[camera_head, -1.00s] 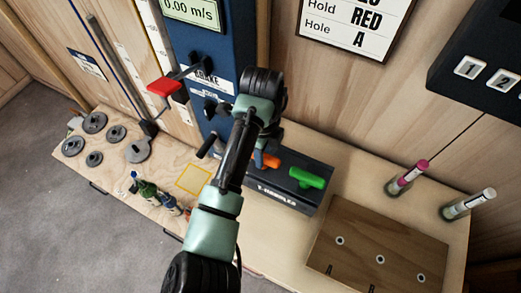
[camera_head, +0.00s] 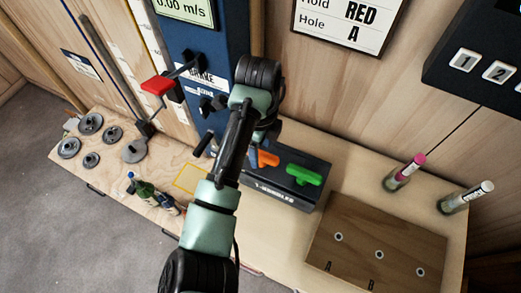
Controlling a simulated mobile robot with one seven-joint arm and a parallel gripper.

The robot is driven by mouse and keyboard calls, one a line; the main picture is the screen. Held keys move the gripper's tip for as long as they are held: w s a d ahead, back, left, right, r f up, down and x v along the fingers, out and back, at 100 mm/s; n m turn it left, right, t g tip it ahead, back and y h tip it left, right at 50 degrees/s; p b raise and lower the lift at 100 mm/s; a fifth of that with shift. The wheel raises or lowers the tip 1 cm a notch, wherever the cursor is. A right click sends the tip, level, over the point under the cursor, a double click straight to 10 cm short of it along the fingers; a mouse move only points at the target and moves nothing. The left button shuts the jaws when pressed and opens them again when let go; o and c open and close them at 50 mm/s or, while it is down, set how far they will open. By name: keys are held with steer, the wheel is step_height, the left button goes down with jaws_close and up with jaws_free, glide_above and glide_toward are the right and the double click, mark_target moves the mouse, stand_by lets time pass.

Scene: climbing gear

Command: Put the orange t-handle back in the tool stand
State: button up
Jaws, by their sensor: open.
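The orange t-handle (camera_head: 268,159) shows at the left part of the dark tool stand (camera_head: 283,193), just right of my forearm. Its grip appears at the stand's top; I cannot tell whether its shaft sits in a hole. A green t-handle (camera_head: 304,175) stands to its right in the same stand. A bit of blue shows left of the orange one, mostly covered by my arm. My gripper (camera_head: 270,132) is open, just behind the orange handle in the picture; its fingers are mostly hidden by my arm, and contact cannot be told.
A wooden board (camera_head: 375,245) with several holes lies right of the stand. Two capped tubes (camera_head: 403,173) stand behind it. Grey weight discs (camera_head: 90,124) and small bottles (camera_head: 143,189) are at left.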

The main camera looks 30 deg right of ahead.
step_height(320, 180, up, 11)
steer(key=p, duration=0.1)
steer(key=shift+r, duration=0.15)
steer(key=shift+w, duration=0.1)
